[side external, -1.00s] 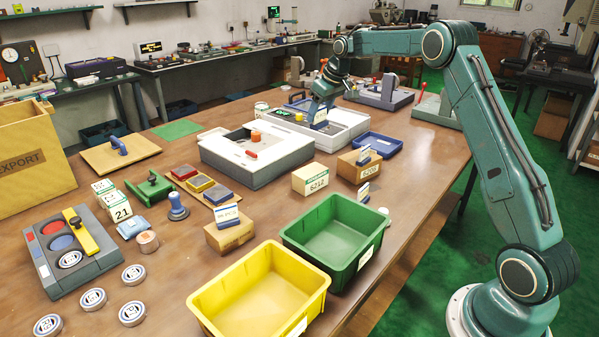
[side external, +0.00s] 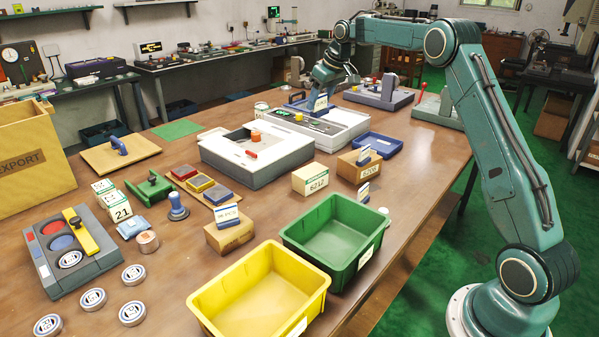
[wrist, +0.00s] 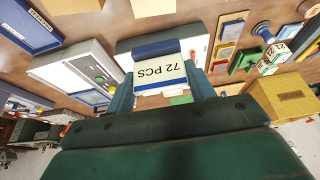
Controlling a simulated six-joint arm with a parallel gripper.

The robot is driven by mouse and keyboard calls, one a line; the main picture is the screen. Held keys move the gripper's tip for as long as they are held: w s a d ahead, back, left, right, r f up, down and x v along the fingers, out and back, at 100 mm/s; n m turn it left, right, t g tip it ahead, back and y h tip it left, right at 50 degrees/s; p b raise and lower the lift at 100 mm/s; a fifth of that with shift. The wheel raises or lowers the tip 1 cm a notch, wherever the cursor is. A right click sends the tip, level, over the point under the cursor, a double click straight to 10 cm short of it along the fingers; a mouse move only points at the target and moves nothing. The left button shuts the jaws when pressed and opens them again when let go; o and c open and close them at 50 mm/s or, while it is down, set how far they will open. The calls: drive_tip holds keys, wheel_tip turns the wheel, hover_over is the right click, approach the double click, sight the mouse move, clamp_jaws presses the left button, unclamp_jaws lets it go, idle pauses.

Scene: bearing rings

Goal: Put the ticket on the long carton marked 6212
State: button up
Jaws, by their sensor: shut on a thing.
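My gripper (side external: 321,92) is shut on a ticket, a white card with a blue top band reading "72 PCS" (wrist: 160,72), which stands upright between the two fingers in the wrist view. In the side view the ticket (side external: 319,104) is above the white-and-grey machine at the back.
A tan carton (side external: 352,174) right of it and another (side external: 229,238) in front each bear an upright ticket. A blue tray (side external: 378,145), a white machine (side external: 256,150), a green bin (side external: 333,238) and a yellow bin (side external: 262,295) stand around.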

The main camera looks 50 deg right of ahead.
drive_tip(key=shift+w, duration=0.1)
drive_tip(key=shift+w+r, duration=0.15)
drive_tip(key=shift+w, duration=1.25)
hover_over(305, 168)
drive_tip(key=s, duration=0.2)
wheel_tip(305, 168, down, 20)
drive_tip(key=shift+s, duration=0.15)
drive_tip(key=o, duration=1.1)
drive_tip(key=shift+f, duration=0.2)
drive_tip(key=shift+r, duration=0.15)
drive_tip(key=v, duration=1.2)
